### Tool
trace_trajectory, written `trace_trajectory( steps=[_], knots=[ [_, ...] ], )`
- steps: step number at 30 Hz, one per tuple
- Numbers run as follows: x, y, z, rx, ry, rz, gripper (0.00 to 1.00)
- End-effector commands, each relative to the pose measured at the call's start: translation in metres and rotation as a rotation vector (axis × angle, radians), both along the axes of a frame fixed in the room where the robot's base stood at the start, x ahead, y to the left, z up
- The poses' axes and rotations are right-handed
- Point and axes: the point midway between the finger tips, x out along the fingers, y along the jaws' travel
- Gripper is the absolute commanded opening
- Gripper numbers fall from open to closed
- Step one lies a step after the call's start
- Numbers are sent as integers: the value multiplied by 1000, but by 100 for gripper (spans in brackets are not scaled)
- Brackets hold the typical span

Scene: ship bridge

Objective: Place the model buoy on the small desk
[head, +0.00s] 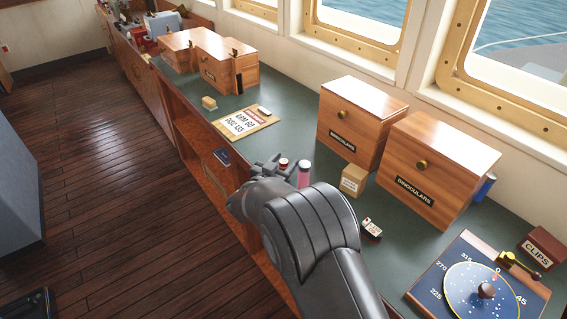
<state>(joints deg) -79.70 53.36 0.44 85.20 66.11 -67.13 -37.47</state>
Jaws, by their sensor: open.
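My gripper (272,166) is open over the front edge of the long green-topped counter (288,128). A small red-topped object (284,163) shows right at its fingers; it may be the model buoy, but its lower part is hidden behind my gripper and arm. I cannot tell whether the fingers touch it or are around it. A pink and purple cylinder (304,175) stands just to its right, partly behind my arm. I cannot make out a small desk in this view.
Two binocular boxes (360,112) (440,158), a small tan box (353,181) and a compass board (455,279) stand on the counter to the right. A clipboard (246,122) lies farther back. The wooden floor (110,190) at left is largely clear, beside a grey block (18,195).

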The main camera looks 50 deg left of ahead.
Motion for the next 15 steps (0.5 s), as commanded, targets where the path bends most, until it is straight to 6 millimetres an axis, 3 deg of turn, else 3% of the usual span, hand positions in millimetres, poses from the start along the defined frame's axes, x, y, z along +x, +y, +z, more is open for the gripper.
trace_trajectory(
  steps=[5,15],
  knots=[
    [-22,-8,1,-2,0,3,48],
    [-84,-31,3,0,1,2,48]
  ],
)
